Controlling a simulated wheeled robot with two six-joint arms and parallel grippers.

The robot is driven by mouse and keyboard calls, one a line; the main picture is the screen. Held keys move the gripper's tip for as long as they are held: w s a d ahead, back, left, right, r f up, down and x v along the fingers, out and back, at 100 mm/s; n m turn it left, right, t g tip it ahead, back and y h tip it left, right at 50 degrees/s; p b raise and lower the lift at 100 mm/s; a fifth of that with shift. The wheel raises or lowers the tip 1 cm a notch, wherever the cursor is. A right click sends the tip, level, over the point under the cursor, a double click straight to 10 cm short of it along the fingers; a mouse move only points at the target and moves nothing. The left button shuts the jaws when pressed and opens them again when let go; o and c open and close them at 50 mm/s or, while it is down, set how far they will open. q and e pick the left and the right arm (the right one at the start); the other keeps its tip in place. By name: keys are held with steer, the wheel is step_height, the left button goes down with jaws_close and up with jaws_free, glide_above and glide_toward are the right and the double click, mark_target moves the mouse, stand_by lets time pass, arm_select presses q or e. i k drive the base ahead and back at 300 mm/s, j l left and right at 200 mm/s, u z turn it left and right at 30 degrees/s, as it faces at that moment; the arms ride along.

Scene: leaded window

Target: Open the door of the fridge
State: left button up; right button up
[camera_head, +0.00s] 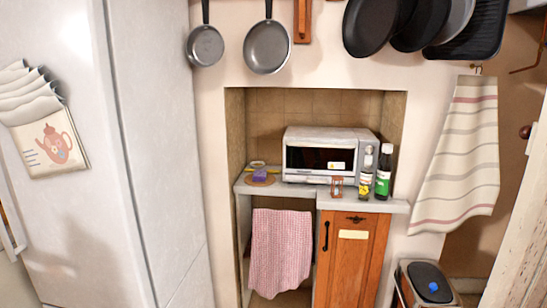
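The white fridge (95,215) fills the left side of the view, tall and cut off by the top edge. Its front faces me and its side panel (165,130) runs back to the right. The front looks closed, with no gap showing. A pale upright bar (12,235) shows at the far left edge; I cannot tell if it is the fridge handle. A holder with a red teapot picture (55,148) and white paper or cloth hangs on the front. Neither of my grippers is in view.
A microwave (322,153), bottles (384,172) and small items stand on a counter in an alcove. Below are a checked towel (280,250) and a wooden cabinet (350,260). Pans (267,47) hang above. A bin (428,283) stands at the lower right, below a striped towel (460,150).

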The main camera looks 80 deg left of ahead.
mark_target(76, 235)
steer(key=u, duration=3.65)
